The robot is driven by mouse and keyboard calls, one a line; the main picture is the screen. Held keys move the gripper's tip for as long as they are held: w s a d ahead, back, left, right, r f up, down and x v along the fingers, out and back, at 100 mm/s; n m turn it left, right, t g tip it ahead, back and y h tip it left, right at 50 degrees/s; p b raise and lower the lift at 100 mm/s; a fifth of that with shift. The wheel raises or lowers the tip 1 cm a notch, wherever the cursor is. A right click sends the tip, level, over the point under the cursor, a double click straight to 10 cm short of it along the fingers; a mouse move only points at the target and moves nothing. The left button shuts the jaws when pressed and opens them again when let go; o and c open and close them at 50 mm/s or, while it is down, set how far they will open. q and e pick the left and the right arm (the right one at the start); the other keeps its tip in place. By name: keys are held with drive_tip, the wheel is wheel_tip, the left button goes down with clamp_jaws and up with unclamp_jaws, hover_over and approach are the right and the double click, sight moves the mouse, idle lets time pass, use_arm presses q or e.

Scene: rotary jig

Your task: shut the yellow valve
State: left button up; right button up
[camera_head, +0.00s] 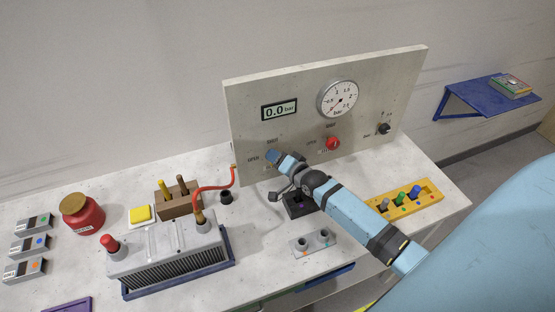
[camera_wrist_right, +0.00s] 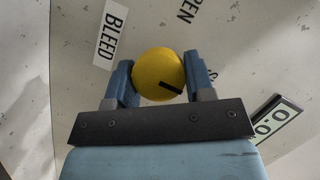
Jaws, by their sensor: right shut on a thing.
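The yellow valve (camera_wrist_right: 157,73) is a round knob with a black mark, on the grey panel (camera_head: 240,110). My right gripper (camera_wrist_right: 160,80) is shut on it, one blue finger on each side. In the head view my right gripper (camera_head: 272,157) is at the panel's lower left and hides the knob. In the right wrist view a "BLEED" label (camera_wrist_right: 110,35) is left of the knob and a partly cut "OPEN" label (camera_wrist_right: 187,12) is above it. My left gripper is not in view.
The panel also bears a red knob (camera_head: 333,143), a black selector (camera_head: 384,128), a round gauge (camera_head: 339,98) and a display (camera_head: 280,109) reading 0.0 bar. A battery-like box (camera_head: 168,258), a red jar (camera_head: 82,214) and a yellow rack (camera_head: 405,201) stand on the bench.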

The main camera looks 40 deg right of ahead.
drive_tip(key=o, duration=0.9)
